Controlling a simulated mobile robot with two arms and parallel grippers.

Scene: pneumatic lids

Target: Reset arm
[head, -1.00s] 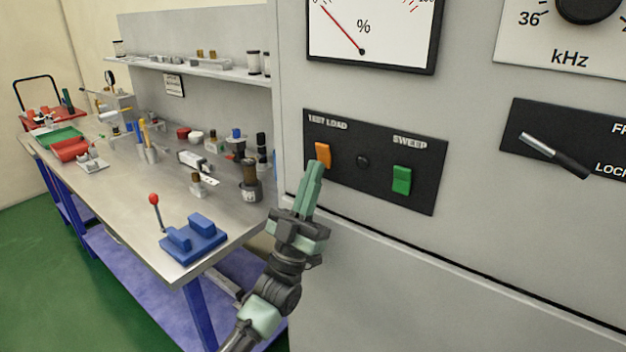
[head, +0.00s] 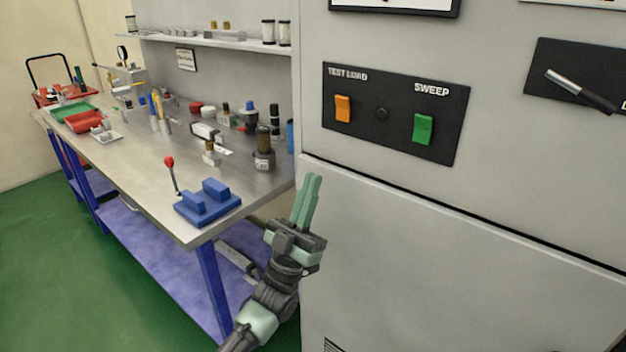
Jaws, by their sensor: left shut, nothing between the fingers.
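My left gripper (head: 312,180) is in the lower middle of the head view, with its pale green fingers together and pointing up. Nothing is held between them. It stands in front of the grey cabinet (head: 450,240), below the black switch panel. The panel (head: 385,148) carries an orange TEST LOAD switch (head: 343,108) and a green SWEEP switch (head: 423,129), with a small dark round part (head: 381,114) between them. The fingertips are apart from both switches in the picture. My right gripper is not in view.
A metal workbench (head: 135,180) stands to the left, with a blue fixture (head: 207,203) with a red-knobbed lever near its front corner. Bins, jars and small tools fill its back. A lever (head: 580,90) is on the cabinet's right. Green floor (head: 60,270) lies clear at the lower left.

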